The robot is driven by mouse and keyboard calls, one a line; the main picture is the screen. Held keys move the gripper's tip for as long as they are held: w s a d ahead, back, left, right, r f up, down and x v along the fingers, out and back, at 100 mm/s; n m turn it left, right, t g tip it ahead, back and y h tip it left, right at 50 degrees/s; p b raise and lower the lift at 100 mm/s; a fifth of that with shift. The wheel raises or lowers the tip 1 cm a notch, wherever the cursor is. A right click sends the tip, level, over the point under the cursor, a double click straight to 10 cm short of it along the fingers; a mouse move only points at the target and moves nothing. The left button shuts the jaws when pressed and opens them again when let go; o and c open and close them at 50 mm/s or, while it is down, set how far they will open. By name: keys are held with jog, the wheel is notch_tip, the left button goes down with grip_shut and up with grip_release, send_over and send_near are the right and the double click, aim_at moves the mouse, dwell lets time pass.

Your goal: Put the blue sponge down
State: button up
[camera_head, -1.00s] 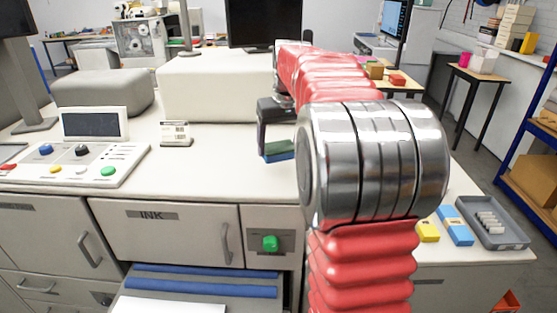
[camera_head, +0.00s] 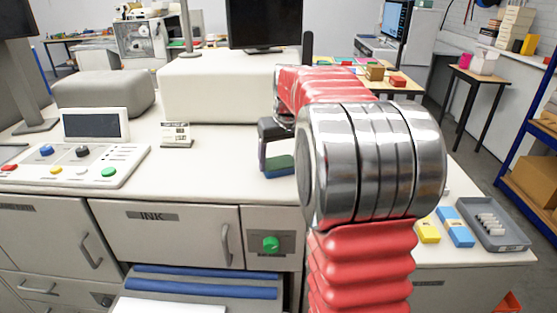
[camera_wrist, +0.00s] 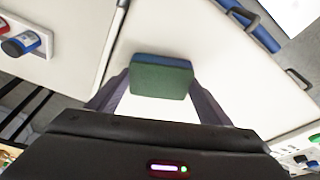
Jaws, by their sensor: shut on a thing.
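The blue sponge (camera_head: 281,166), blue with a green layer, shows just left of my arm's large metal joint in the head view. My gripper (camera_head: 276,158) is shut on it, above the white machine top (camera_head: 215,160). In the wrist view the sponge (camera_wrist: 161,70) sits between the two dark fingers of my gripper (camera_wrist: 160,88), its green face largest and a blue strip along the far edge. I cannot tell whether the sponge touches the white top. Part of the gripper and the sponge's right end are hidden in the head view.
A control panel (camera_head: 75,165) and a small card stand (camera_head: 176,135) are on the left of the top. A raised white block (camera_head: 215,88) stands behind. At right are a yellow block (camera_head: 427,230), a blue pack (camera_head: 455,227) and a grey tray (camera_head: 512,238).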

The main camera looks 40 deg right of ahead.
jog(key=shift+f, duration=0.1)
jog(key=o, duration=1.2)
jog(key=v, duration=1.2)
